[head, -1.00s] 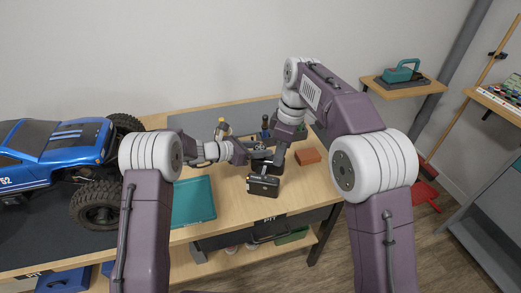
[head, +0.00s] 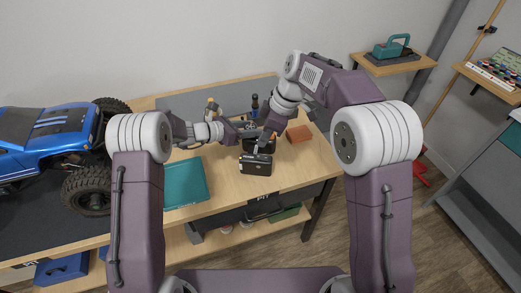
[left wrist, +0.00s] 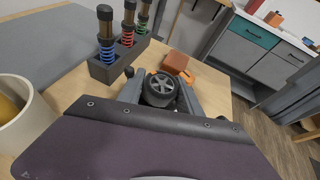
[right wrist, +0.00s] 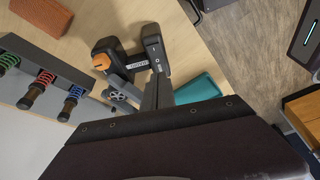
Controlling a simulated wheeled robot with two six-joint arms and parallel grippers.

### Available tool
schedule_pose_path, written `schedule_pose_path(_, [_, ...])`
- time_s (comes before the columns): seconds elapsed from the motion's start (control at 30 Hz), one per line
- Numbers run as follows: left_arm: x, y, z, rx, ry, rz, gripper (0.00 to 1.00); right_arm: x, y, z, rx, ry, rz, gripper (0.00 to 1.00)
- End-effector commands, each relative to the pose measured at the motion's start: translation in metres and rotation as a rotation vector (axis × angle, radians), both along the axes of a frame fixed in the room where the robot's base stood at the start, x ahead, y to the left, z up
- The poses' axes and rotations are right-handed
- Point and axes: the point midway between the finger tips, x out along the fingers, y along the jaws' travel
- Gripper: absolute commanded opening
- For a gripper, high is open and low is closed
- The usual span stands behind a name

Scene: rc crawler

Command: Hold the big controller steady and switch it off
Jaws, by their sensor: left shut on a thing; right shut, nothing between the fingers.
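The big controller (head: 256,166) is black with a boxy base and stands on the wooden bench. Its grey-spoked wheel shows in the left wrist view (left wrist: 160,88), between the fingers of my left gripper (left wrist: 160,98). My left gripper reaches it from the left in the head view (head: 243,137) and is shut on it; the exact grip spot is partly hidden. In the right wrist view the controller (right wrist: 155,50) lies just beyond my right gripper (right wrist: 158,88). My right gripper is shut and empty, close above the controller; I cannot tell whether it touches. The power switch cannot be made out.
A rack of coil-spring shocks (left wrist: 115,62) stands behind the controller, and a brick-red block (head: 299,133) lies right of it. A teal tray (head: 186,184) is left. A blue truck (head: 45,140) stands farther left. The bench's front edge is close.

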Motion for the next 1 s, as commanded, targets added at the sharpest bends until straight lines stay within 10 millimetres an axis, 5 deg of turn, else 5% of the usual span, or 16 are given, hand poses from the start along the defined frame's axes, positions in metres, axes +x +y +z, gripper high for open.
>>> schedule_pose_path(0.33, [0.0,0.0,0.0,-0.001,0.0,0.001,0.0,0.002,0.01,-0.051,0.0,0.001,0.0,0.0])
schedule_pose_path(1.0, [0.0,0.0,0.0,-0.001,0.0,0.0,0.0,0.002,0.012,-0.059,-0.001,0.0,0.0,0.0])
